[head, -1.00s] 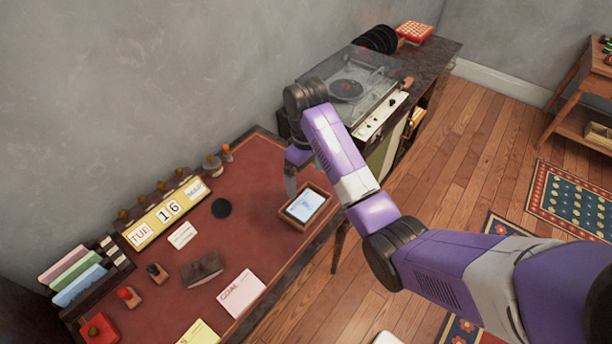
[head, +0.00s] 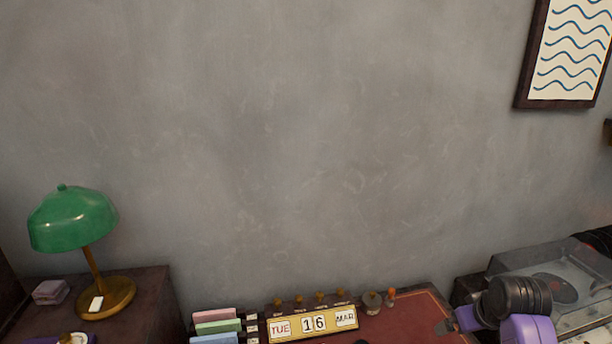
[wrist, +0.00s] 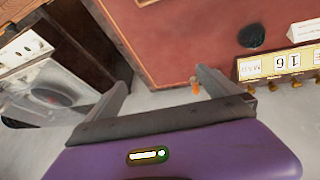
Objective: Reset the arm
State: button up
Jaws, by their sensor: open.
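My gripper (wrist: 163,88) is open in the wrist view, with its two fingers spread and nothing between them. It is over the back edge of the red-topped desk (wrist: 180,40), where the desk meets the grey wall. In the head view only part of my purple arm shows at the lower right, by the record player (head: 555,288); the fingertips are hard to make out there.
A yellow calendar block (head: 312,323) reading TUE 16 MAR stands at the desk's back edge, near small stamps (head: 372,302). A green lamp (head: 75,220) stands at left. A black disc (wrist: 251,36) lies on the desk. The wall above is bare except a framed wave picture (head: 570,50).

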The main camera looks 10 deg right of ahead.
jog(key=s+a+r+m+t+h, duration=0.2)
jog(key=s+a+t, duration=0.7)
jog(key=a, duration=0.5)
jog(key=s+a+r+n+y, duration=0.1)
jog(key=s+a, duration=0.3)
jog(key=s, duration=0.6)
jog(key=s+a+r+n+y+b, duration=0.1)
jog(key=s+a, duration=0.2)
jog(key=s, duration=0.8)
jog(key=s+a+r+y, duration=0.1)
jog(key=s+a, duration=0.3)
jog(key=s, duration=0.7)
jog(key=shift+a+r+n+y+b, duration=0.35)
jog(key=shift+r+n+y+b, duration=0.05)
jog(key=shift+y, duration=0.1)
jog(key=shift+w, duration=0.1)
